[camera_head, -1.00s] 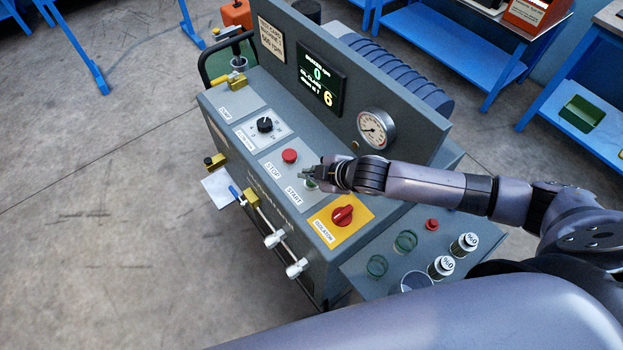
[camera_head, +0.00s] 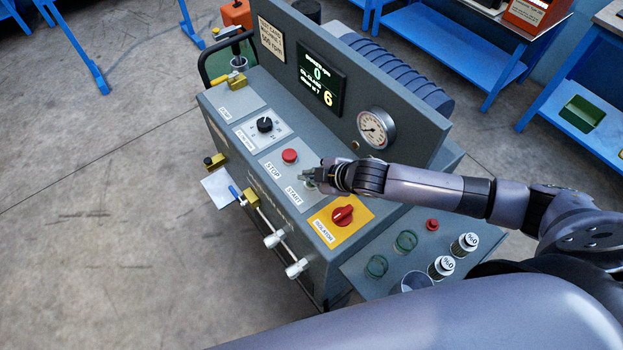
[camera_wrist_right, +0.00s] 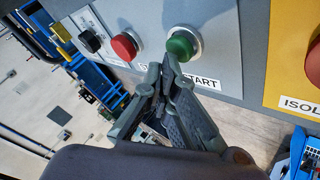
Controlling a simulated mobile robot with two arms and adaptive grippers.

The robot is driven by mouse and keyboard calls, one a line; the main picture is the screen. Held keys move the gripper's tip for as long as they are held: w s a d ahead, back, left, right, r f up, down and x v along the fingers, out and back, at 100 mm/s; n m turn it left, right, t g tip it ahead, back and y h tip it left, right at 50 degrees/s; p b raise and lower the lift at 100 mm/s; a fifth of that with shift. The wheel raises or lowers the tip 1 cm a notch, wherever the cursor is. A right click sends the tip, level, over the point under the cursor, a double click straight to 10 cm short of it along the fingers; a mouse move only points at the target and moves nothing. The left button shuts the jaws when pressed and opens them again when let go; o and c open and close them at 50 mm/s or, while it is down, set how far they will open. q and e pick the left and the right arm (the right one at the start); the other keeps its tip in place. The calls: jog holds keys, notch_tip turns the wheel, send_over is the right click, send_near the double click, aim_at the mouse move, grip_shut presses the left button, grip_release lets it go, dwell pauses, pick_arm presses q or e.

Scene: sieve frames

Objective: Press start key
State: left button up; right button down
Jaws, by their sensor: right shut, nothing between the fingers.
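The green start key (camera_wrist_right: 183,45) is a round button in a metal ring on the machine's panel, above a partly covered START label. The right wrist view shows it just beyond my right gripper's fingertips (camera_wrist_right: 168,62). My right gripper (camera_head: 308,175) is shut and empty. In the head view it hovers over the START spot and mostly hides the key. Whether the fingertips touch the key I cannot tell. My left gripper is not in view.
The red stop button (camera_head: 289,156) is left of the start key. A red isolator knob (camera_head: 342,215) on a yellow plate is on the other side. A gauge (camera_head: 376,128) and a display (camera_head: 320,80) stand on the upright panel behind. A side shelf holds jars (camera_head: 441,267).

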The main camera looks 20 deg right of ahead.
jog(key=shift+f, duration=0.45)
dwell(0.5)
jog(key=shift+r, duration=0.1)
jog(key=shift+r+p, duration=0.8)
jog(key=shift+p, duration=0.05)
notch_tip(320, 180, up, 5)
jog(key=p, duration=0.5)
jog(key=shift+r, duration=0.1)
dwell(0.6)
